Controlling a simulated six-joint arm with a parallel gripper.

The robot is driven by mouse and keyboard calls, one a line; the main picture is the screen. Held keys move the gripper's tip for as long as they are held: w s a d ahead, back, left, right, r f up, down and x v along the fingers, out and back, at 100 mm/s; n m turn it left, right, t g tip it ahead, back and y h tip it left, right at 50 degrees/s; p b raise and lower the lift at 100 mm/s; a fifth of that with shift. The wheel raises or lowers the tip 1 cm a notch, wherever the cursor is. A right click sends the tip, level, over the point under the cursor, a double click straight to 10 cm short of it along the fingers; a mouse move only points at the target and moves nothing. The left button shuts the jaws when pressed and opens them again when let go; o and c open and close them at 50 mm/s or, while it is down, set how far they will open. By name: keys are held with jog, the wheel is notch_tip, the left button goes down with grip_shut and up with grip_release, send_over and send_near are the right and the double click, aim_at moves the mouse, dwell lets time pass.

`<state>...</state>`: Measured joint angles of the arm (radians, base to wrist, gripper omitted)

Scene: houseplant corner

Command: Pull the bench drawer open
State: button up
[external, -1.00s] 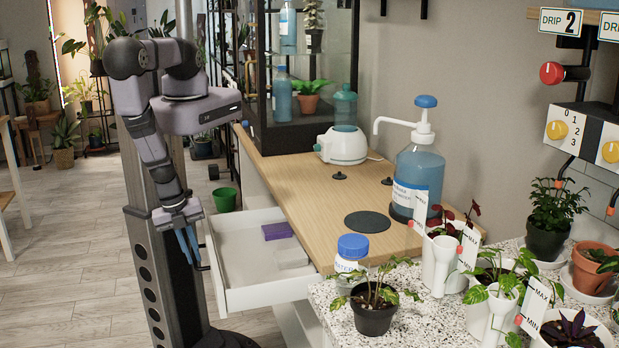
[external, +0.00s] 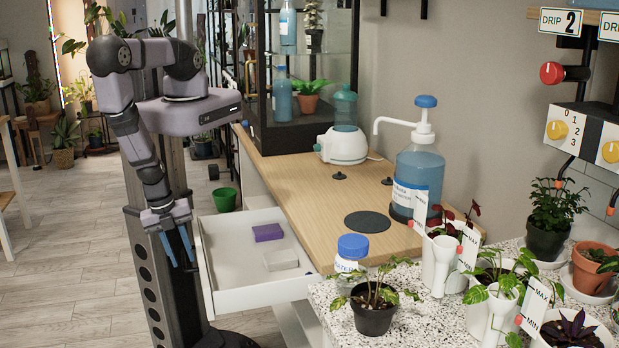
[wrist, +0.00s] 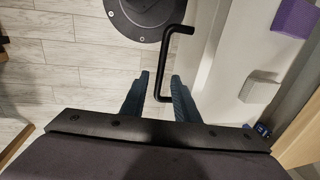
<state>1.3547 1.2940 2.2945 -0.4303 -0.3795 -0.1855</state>
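The white bench drawer (external: 262,297) stands pulled out from the wooden-topped bench, its inside showing in the external view. Its black handle (wrist: 163,65) sticks out from the drawer front in the wrist view. My gripper (external: 180,266) is at the drawer's outer left side. Its blue fingers are spread, one on each side of the handle bar (wrist: 160,76), with a gap visible on both sides. A purple block (external: 268,232) and a pale block (external: 281,260) lie inside the drawer.
A pump bottle (external: 418,170), a blue-capped jar (external: 351,258) and a small white appliance (external: 342,147) stand on the counters to the right. A green pot (external: 225,199) is on the floor behind the drawer.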

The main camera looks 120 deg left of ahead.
jog(key=shift+r, duration=0.1)
notch_tip(320, 180, up, 7)
jog(key=s+d, duration=0.1)
dwell(0.6)
dwell(0.4)
jog(key=w+a+r+n+g+h, duration=0.2)
jog(key=w+r+n, duration=0.3)
jog(key=w+r, duration=0.9)
jog(key=w+a+r+n, duration=0.1)
jog(key=a+r+n, duration=0.2)
jog(key=a+r, duration=0.8)
jog(key=a, duration=0.4)
jog(key=shift+w+r+n, duration=0.2)
jog(key=shift+n, duration=0.2)
